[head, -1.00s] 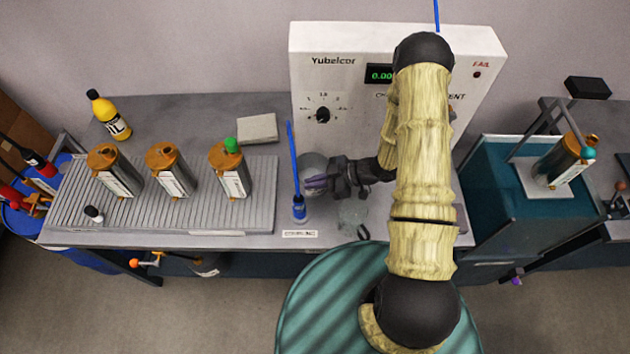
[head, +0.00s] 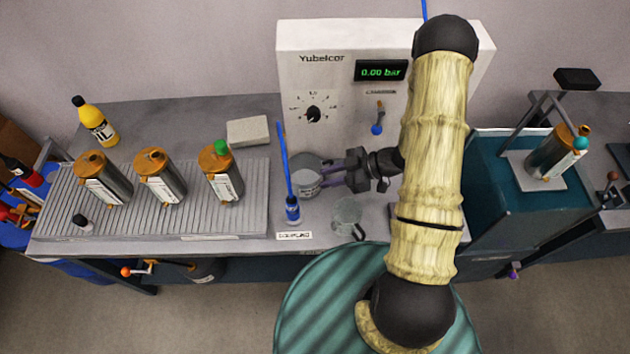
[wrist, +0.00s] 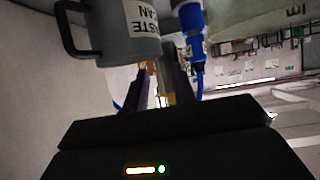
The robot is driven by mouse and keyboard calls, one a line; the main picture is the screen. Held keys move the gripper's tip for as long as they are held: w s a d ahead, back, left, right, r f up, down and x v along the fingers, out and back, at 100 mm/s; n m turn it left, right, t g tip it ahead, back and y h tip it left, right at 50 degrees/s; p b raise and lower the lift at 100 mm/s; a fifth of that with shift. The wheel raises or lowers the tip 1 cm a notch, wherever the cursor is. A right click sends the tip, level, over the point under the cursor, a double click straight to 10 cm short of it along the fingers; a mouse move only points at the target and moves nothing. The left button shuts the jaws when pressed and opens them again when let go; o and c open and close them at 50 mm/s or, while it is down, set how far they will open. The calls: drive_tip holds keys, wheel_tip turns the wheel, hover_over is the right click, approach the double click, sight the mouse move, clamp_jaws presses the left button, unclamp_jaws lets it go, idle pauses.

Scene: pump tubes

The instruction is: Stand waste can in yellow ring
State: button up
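The grey waste can (head: 305,188) stands on the bench in front of the gauge cabinet. In the wrist view the can (wrist: 128,45) shows its dark handle and part of its label at the top. My gripper (head: 332,173) is just right of the can in the head view, its two fingers pointing left towards it. In the wrist view the fingers (wrist: 160,80) are apart, with a gap between them. Whether a fingertip touches the can, I cannot tell. I cannot make out the yellow ring for certain; small yellowish patches show between the fingers in the wrist view.
A blue brush-like rod in a blue holder (head: 292,207) stands close left of the can. A clear jug (head: 347,213) is in front of my gripper. Several metal canisters stand on the ribbed tray (head: 225,222) at left. The cabinet (head: 330,85) closes off the back.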

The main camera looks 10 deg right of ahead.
drive_tip(key=v, duration=0.5)
drive_tip(key=shift+o, duration=0.3)
